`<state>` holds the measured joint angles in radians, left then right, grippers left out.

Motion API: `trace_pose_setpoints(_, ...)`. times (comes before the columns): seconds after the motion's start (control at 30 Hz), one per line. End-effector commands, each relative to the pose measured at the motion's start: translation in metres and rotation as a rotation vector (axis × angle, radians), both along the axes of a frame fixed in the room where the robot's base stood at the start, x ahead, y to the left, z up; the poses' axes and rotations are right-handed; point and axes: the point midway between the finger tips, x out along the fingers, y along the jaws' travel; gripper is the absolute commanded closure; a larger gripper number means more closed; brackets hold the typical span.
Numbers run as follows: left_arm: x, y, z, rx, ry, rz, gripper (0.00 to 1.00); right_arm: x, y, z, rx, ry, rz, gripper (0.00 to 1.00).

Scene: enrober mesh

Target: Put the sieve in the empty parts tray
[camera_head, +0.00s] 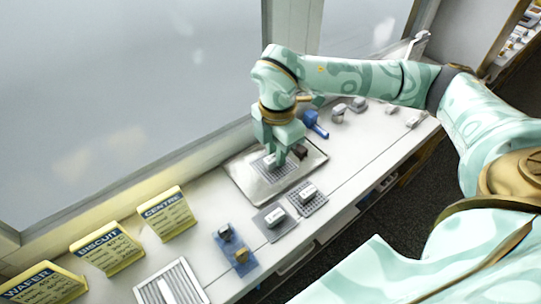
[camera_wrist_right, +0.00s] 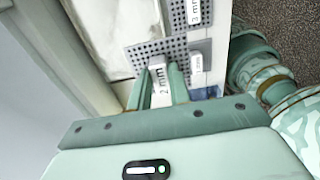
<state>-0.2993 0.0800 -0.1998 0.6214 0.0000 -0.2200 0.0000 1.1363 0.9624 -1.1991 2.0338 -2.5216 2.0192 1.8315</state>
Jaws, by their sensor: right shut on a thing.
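The sieve, a grey perforated plate (camera_head: 268,174) with a block handle marked "2 mm" (camera_wrist_right: 160,84), is in my right gripper (camera_head: 275,155). In the wrist view the fingers (camera_wrist_right: 164,80) are shut on the handle, with the plate (camera_wrist_right: 146,50) beyond them. The shallow silver parts tray (camera_head: 239,180) lies under the gripper, and the plate shows over its middle. I cannot tell whether the plate touches the tray floor. The tray also shows at the top of the wrist view (camera_wrist_right: 108,25). My left gripper is not in view.
Two other sieves, one grey (camera_head: 264,226) and one perforated (camera_head: 317,204), lie in front of the tray. A blue object (camera_head: 314,124) and small grey parts (camera_head: 340,112) lie behind right. A blue mat (camera_head: 226,262), a slatted rack (camera_head: 194,282) and yellow signs (camera_head: 167,212) stand left.

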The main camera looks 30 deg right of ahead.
Motion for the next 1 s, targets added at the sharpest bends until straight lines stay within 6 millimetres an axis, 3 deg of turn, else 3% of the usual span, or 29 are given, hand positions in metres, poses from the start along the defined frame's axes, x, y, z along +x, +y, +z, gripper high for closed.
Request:
trace_pose_setpoints(0.1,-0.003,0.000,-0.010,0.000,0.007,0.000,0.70,0.032,-0.012,-0.022,0.000,0.004,-0.003,1.00)
trace_pose_setpoints(0.33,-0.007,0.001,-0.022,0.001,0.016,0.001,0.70,0.062,-0.024,-0.062,0.001,0.003,0.003,1.00)
trace_pose_setpoints(0.53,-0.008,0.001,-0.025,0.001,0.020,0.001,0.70,0.071,-0.027,-0.073,0.001,0.001,0.004,1.00)
trace_pose_setpoints(0.73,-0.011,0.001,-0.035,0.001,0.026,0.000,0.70,0.071,-0.028,-0.104,0.001,0.005,0.004,1.00)
trace_pose_setpoints(1.0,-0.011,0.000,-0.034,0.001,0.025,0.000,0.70,0.071,-0.028,-0.103,0.000,0.001,0.004,1.00)
